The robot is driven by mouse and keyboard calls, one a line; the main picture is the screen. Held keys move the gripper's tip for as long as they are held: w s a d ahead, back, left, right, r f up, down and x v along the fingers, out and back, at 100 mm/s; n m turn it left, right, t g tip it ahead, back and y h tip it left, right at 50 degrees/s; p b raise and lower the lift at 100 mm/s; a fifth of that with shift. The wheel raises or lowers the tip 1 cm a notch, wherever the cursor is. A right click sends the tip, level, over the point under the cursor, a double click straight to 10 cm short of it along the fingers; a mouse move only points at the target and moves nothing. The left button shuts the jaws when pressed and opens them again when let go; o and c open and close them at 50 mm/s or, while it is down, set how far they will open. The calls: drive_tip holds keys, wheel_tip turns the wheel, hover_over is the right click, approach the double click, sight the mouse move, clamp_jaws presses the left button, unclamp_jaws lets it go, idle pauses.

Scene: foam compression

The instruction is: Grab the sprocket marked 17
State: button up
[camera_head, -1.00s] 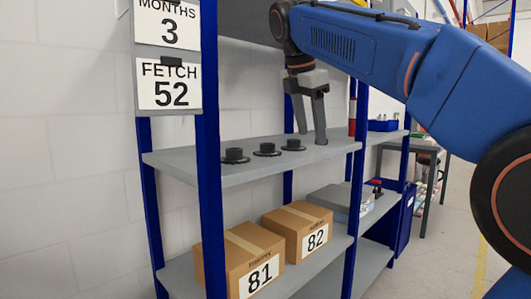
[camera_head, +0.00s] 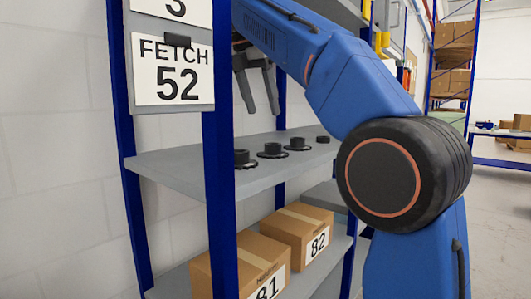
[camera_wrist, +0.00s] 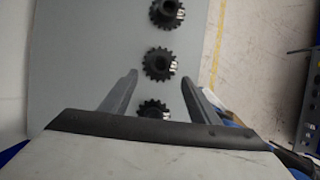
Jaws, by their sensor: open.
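Several black toothed sprockets stand in a row on the grey shelf (camera_head: 180,167) in the head view, from the nearest sprocket (camera_head: 242,161) to the farthest sprocket (camera_head: 323,139). My gripper (camera_head: 262,110) is open and empty above the row. The wrist view shows three of them: a top sprocket (camera_wrist: 165,12), a middle sprocket (camera_wrist: 158,63) and a lower sprocket (camera_wrist: 153,108). The lower one lies between my fingers in the picture, partly hidden by my gripper (camera_wrist: 158,77). Small white tags show on them, but I cannot read which is 17.
A blue upright (camera_head: 219,200) stands at the shelf's front. A sign reading FETCH 52 (camera_head: 172,70) hangs at the left. Boxes marked 81 (camera_head: 240,268) and 82 (camera_head: 300,235) sit on the shelf below. Open floor lies to the right.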

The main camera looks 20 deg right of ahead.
sight(273, 149)
drive_tip(key=x, duration=1.1)
drive_tip(key=shift+s+f, duration=0.1)
drive_tip(key=shift+f, duration=0.15)
drive_tip(key=shift+c, duration=0.7)
drive_tip(key=c, duration=1.2)
drive_tip(key=shift+c, duration=0.2)
drive_tip(key=shift+r, duration=0.15)
